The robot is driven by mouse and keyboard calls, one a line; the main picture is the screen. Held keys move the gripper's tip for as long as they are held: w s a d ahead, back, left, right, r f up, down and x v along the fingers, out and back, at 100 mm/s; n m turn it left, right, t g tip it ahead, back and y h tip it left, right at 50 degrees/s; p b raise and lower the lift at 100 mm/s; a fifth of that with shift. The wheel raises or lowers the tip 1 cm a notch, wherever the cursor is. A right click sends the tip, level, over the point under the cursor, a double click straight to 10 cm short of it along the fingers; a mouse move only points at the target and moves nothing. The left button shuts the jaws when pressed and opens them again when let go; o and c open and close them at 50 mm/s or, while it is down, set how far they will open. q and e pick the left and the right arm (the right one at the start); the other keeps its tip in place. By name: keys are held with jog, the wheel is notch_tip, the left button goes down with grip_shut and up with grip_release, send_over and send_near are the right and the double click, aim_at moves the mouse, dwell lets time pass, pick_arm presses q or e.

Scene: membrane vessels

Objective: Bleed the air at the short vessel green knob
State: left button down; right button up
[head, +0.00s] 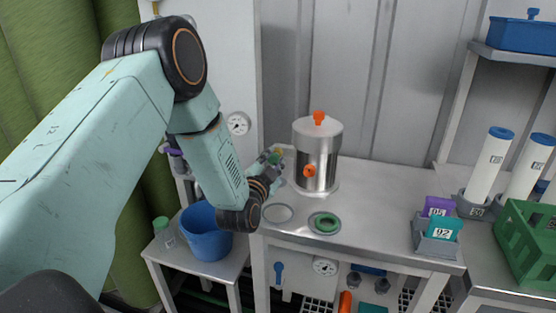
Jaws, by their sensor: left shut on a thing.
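My left arm reaches in from the left. Its gripper (273,159) is at the back left of the steel bench, just left of a steel vessel. It is shut on a small green part, which looks like the green knob (278,153); the fingers hide most of it. What the knob sits on is hidden behind my gripper and wrist. The steel vessel (318,140) stands upright with an orange knob (319,117) on its lid and another orange knob (310,171) on its front. My right gripper is not in view.
A blue bucket (206,234) and a green-capped bottle (163,232) stand on the low left table. Labelled boxes (437,226), white tubes (489,166) and a green crate (526,245) are at right.

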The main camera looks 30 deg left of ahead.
pick_arm(q)
jog(key=shift+s+f+m+p, duration=0.15)
jog(key=shift+m+p, duration=0.3)
jog(key=shift+m, duration=0.55)
jog(key=m+p, duration=0.2)
jog(key=m, duration=0.1)
jog(key=shift+p, duration=0.35)
jog(key=shift+m, duration=0.5)
jog(key=m+p, duration=0.2)
jog(key=shift+m+p, duration=0.7)
jog(key=shift+m, duration=0.5)
jog(key=c, duration=1)
grip_release()
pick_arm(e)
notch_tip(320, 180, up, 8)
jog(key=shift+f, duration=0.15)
pick_arm(q)
jog(key=v, duration=1.1)
jog(key=shift+s, duration=0.4)
